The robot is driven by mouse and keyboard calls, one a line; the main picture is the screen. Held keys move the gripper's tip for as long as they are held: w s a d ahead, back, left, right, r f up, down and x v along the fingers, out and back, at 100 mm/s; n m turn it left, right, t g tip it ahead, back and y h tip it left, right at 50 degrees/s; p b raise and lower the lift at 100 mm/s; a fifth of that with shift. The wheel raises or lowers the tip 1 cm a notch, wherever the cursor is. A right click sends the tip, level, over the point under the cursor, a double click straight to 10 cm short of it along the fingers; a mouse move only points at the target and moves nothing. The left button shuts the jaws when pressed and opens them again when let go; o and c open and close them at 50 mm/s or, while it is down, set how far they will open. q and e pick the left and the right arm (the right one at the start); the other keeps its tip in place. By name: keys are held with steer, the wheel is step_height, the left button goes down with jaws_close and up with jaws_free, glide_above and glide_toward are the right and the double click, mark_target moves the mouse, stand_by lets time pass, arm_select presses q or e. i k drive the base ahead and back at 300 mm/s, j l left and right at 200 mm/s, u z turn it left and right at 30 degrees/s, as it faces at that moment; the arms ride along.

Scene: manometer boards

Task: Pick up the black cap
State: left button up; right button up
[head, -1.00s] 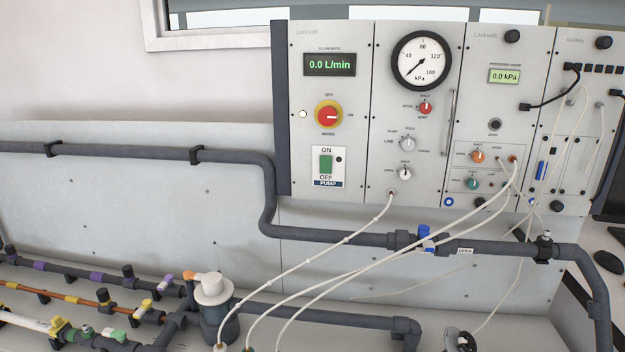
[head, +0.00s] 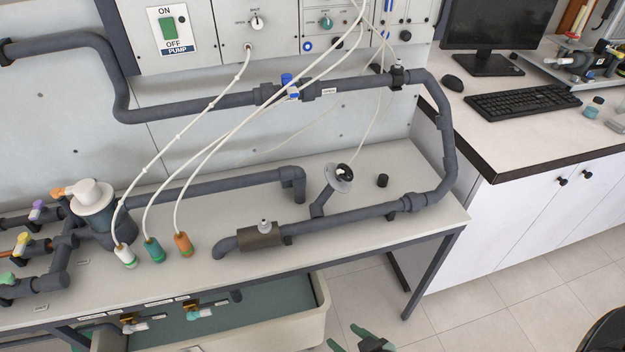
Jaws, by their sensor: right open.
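The black cap (head: 382,180) is a small dark cylinder standing on the pale bench top (head: 425,205), right of the round grey flange fitting and behind the dark grey pipe. Nothing touches it. My right gripper (head: 347,339) shows at the bottom edge, with green fingertips apart and nothing between them. It is in front of the bench, well short of the cap, and partly cut off by the frame. My left gripper is not in view.
A dark grey pipe (head: 340,222) runs along the bench in front of the cap and bends up at right. The flange fitting (head: 339,178) stands left of the cap. White tubes hang from the panel to three coloured bottle-like ends. A tray (head: 310,325) sits below the bench.

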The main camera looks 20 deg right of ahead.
mark_target(383, 178)
steer(key=z, duration=1.15)
steer(key=i+l+u, duration=0.1)
steer(key=l, duration=0.25)
steer(key=i+l+u, duration=0.1)
steer(key=l, duration=0.25)
steer(key=i+l+u, duration=0.1)
steer(key=i+l, duration=0.15)
steer(key=l, duration=0.1)
